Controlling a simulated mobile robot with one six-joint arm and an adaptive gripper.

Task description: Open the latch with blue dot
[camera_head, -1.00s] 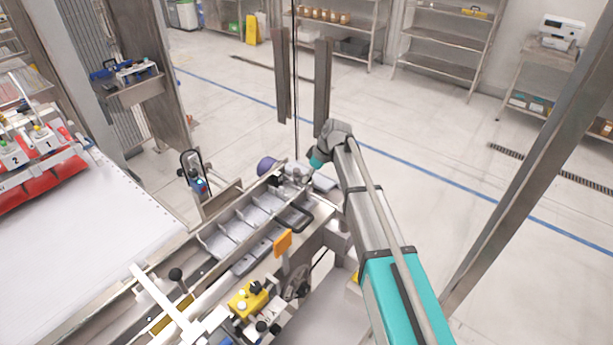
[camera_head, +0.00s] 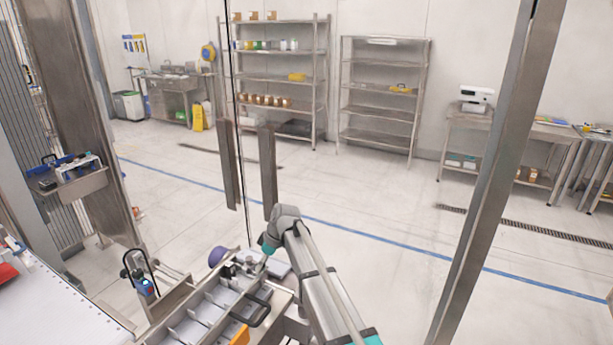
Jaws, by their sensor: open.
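I cannot make out a latch with a blue dot in this view. My gripper (camera_head: 236,269) is small and far off at the end of my arm, low in the picture left of centre. It is open, above the far end of a grey compartment tray (camera_head: 205,309). Its fingertips are too small to see clearly, and nothing shows held in it. A purple round thing (camera_head: 217,255) sits just left of it. Two dark upright bars (camera_head: 228,165) (camera_head: 267,170) stand beyond my arm, beside a thin black vertical line.
A steel post (camera_head: 500,170) slants up at the right. A metal column (camera_head: 85,120) with a small shelf (camera_head: 75,188) stands at the left. A black-handled stand with a blue part (camera_head: 145,287) is at lower left. Shelves (camera_head: 280,75) line the back wall; the floor between is clear.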

